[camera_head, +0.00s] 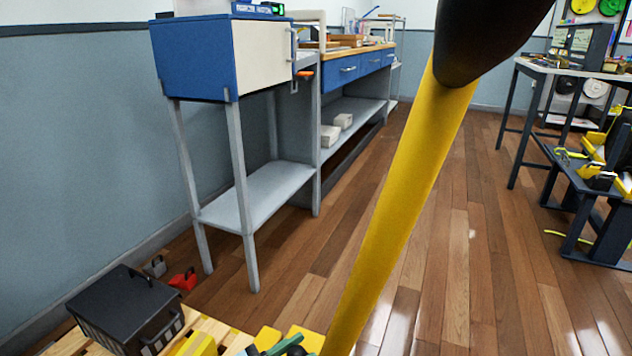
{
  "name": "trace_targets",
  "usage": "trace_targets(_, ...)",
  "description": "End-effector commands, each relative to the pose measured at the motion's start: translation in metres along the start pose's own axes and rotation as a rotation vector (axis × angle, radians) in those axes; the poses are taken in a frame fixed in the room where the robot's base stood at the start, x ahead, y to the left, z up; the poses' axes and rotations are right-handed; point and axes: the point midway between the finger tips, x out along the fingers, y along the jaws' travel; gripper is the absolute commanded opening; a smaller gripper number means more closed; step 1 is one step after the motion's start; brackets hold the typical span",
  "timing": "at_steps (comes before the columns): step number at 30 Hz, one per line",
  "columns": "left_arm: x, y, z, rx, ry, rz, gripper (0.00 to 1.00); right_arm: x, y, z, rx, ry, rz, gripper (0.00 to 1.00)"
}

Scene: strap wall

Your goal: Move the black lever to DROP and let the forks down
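A yellow pole (400,205) rises slanting through the middle of the view, close to me. Its top end runs into a large black part (485,35), cut off by the top edge. It looks like the handle of a pallet truck. I cannot make out a separate black lever or a DROP mark on it. The forks are not visible. Neither of my grippers shows in this view.
A wooden pallet (225,335) at the bottom left bears a dark box (125,305). A red padlock-like item (183,280) is behind it. A blue cabinet (200,58) stands by the left wall, a table (560,72) at right. The wooden floor (475,230) between is clear.

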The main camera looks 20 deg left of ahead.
Motion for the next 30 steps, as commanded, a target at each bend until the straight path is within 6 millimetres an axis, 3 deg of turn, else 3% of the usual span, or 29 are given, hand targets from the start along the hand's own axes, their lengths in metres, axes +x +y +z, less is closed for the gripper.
trace_targets(1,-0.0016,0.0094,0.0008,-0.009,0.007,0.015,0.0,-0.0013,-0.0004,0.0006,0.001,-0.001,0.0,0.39)
trace_targets(12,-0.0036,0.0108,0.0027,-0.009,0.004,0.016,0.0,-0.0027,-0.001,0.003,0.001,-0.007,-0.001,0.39)
trace_targets(13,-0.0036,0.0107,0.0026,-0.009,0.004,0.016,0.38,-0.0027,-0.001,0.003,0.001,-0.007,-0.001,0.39)
trace_targets(17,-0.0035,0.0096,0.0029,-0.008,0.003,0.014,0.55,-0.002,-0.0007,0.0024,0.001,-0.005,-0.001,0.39)
trace_targets(30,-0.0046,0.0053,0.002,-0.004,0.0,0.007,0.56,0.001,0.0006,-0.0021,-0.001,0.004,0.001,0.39)
